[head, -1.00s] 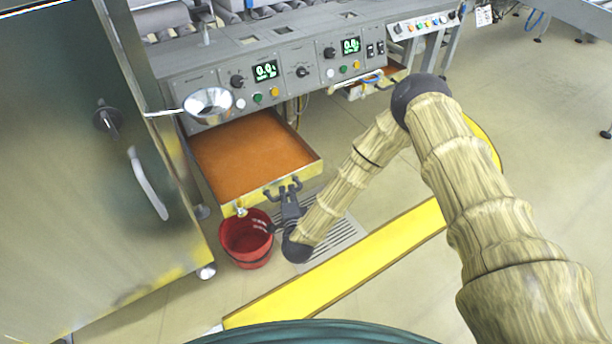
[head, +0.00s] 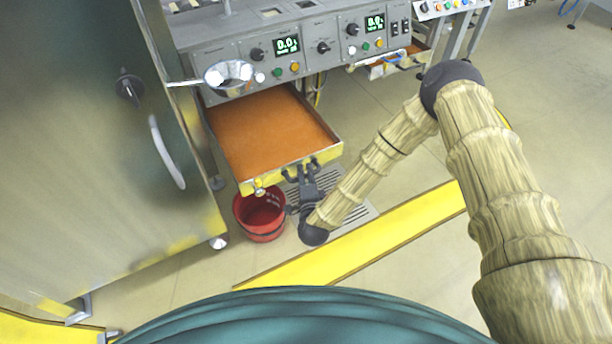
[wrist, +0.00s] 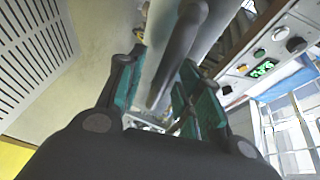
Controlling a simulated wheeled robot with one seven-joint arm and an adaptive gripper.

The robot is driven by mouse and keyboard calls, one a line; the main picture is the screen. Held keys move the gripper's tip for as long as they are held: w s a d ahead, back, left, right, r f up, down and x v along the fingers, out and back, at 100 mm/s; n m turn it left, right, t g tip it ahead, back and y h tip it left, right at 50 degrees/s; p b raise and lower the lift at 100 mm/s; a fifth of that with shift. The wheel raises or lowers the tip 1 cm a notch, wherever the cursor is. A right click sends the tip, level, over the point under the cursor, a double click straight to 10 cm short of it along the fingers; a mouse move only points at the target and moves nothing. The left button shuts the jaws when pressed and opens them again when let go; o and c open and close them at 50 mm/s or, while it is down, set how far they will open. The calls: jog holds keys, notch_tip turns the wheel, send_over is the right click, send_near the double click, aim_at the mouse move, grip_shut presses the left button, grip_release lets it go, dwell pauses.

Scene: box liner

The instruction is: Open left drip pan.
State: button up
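The left drip pan (head: 270,135), a drawer with an orange-brown inside and a yellow front, is pulled well out from under the grey console. My gripper (head: 312,172) is at the right part of its front, by the dark handle. In the wrist view the dark handle bar (wrist: 180,50) runs between the two fingers of my gripper (wrist: 160,85), which stand apart with teal pads. The fingers do not look closed on the bar. Whether a finger touches the bar is unclear.
A red bucket (head: 261,216) stands on the floor below the pan's front left corner. A metal funnel (head: 229,76) hangs above the pan. A large steel cabinet (head: 95,150) is close on the left. A yellow floor strip (head: 370,240) lies in front. Another drip pan (head: 395,62) is farther right.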

jog(key=v, duration=1.2)
jog(key=shift+a+f, duration=0.1)
dwell(0.4)
jog(key=s+d+f+n+g+y, duration=0.1)
jog(key=s+d+f+n+g, duration=0.7)
jog(key=s, duration=0.4)
jog(key=s+d+n+g+h, duration=0.3)
jog(key=s+d+n+g, duration=0.45)
jog(key=s+d, duration=0.9)
notch_tip(320, 180, up, 32)
jog(key=a+p, duration=0.2)
jog(key=p, duration=3)
jog(key=shift+s+f+p, duration=0.25)
jog(key=shift+s+p, duration=0.1)
jog(key=shift+s, duration=0.1)
